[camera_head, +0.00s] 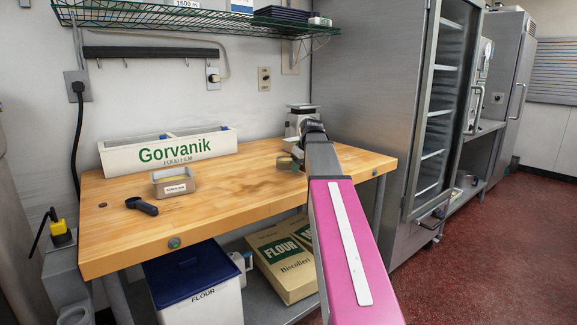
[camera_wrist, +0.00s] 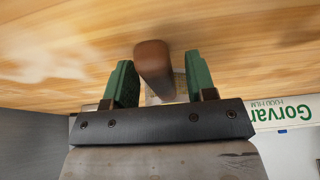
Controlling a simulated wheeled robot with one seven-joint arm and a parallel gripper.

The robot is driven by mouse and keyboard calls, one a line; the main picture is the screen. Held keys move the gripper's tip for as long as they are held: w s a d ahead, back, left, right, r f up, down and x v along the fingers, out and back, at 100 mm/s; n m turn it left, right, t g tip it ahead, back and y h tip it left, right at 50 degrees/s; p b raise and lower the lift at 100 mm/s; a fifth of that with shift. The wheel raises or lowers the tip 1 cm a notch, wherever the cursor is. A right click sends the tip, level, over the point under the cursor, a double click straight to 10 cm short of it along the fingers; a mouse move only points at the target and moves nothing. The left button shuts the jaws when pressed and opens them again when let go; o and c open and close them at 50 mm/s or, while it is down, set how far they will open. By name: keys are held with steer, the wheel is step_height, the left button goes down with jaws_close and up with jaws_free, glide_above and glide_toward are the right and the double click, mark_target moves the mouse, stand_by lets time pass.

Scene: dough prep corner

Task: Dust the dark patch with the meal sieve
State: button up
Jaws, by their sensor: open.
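My gripper (camera_wrist: 161,85) shows its two green fingers in the wrist view, spread apart over the wooden worktop. In the head view my arm hides most of the gripper area at the table's right end. A small round-edged item (camera_head: 285,163) shows just left of my arm there.
The wooden table (camera_head: 230,205) holds a Gorvanik film box (camera_head: 168,150), a labelled grey tub (camera_head: 161,189) and a dark-handled tool (camera_head: 142,205). A metal canister (camera_head: 294,125) stands at the back right. A steel cabinet (camera_head: 370,90) is beyond the right end.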

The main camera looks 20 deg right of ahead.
jaws_close()
steer(key=shift+r, duration=0.15)
steer(key=shift+r, duration=1.9)
